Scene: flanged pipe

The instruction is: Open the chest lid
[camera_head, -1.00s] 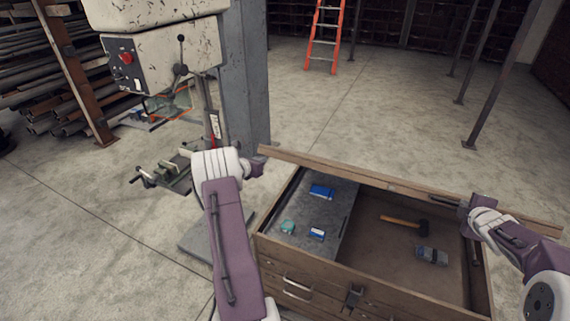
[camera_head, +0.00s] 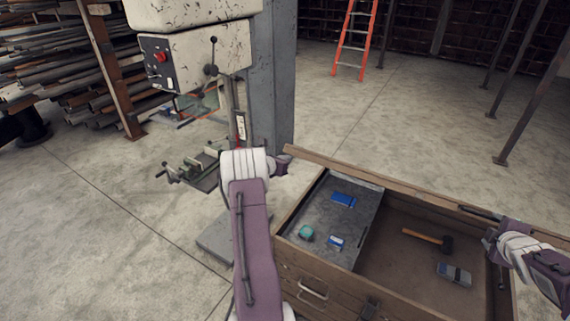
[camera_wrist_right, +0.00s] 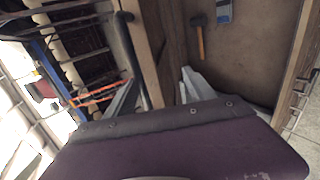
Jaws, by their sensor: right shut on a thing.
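The wooden chest (camera_head: 320,285) stands open, with its lid (camera_head: 385,187) swung up and back, seen nearly edge-on along the rear. My left gripper (camera_head: 286,161) is at the left end of the lid; its fingers are too small to tell open from shut. My right gripper (camera_head: 490,238) is at the right part of the lid. In the right wrist view its fingers (camera_wrist_right: 160,92) lie on both sides of the lid's wooden edge (camera_wrist_right: 150,50), shut on it, beside a black bar (camera_wrist_right: 127,55).
Inside the chest are a grey tray (camera_head: 345,218) with small blue and teal items, a hammer (camera_head: 428,240) and a grey-blue packet (camera_head: 454,274). A drill press (camera_head: 195,60) stands behind left. An orange ladder (camera_head: 354,40) is far back. The floor behind the chest is clear.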

